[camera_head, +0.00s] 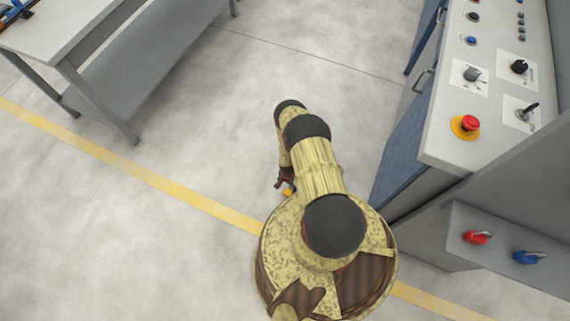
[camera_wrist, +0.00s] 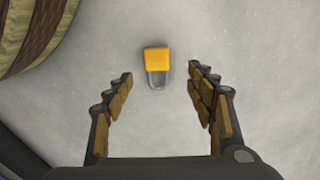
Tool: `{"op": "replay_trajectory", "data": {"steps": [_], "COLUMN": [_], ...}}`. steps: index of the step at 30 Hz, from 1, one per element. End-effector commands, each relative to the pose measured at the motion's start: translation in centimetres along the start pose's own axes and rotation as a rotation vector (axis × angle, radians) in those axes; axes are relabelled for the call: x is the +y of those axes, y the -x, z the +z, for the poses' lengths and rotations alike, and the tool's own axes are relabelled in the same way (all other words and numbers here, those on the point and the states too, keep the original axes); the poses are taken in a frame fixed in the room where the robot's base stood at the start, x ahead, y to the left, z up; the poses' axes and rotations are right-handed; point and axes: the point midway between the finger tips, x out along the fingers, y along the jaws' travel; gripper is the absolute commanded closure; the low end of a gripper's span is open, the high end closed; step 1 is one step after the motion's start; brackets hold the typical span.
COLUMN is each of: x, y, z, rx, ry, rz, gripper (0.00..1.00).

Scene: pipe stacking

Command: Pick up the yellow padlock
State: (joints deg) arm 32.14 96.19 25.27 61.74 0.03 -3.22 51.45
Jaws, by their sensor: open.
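The yellow padlock (camera_wrist: 157,60) lies on the grey floor in the wrist view, its body toward the top and its silver shackle toward my gripper. My gripper (camera_wrist: 160,78) is open, with one finger on each side of the picture and the padlock between and slightly beyond the fingertips. Nothing is held. In the head view, a small orange-yellow patch of the padlock (camera_head: 288,191) shows beside my gripper (camera_head: 282,184), close to my round base. My arm hides part of the gripper there.
A grey control cabinet (camera_head: 440,150) with knobs and a red button (camera_head: 470,123) stands at the right. A grey table (camera_head: 60,40) stands at the upper left. A yellow floor line (camera_head: 150,178) crosses the floor. The floor left of my arm is clear.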

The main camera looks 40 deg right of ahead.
Motion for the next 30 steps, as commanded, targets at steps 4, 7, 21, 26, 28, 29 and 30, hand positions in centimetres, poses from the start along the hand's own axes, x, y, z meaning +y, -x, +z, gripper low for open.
{"op": "replay_trajectory", "data": {"steps": [4,7,21,26,28,29,30], "x": [0.5,0.5,0.7,0.7,0.7,0.7,0.7], "y": [-1.4,-2.6,-7.7,-8.3,-8.2,-8.2,-8.2], "z": [0.2,0.2,-0.3,-0.3,-0.3,-0.3,-0.3], "rx": [0.0,0.0,0.001,0.0,0.0,0.0,0.0], "ry": [-0.008,-0.007,-0.007,-0.007,-0.006,-0.006,-0.006], "rz": [0.0,0.0,0.0,0.0,0.0,0.0,0.0], "gripper": [0.44,0.44,0.44,0.44,0.44,0.44,0.44]}}
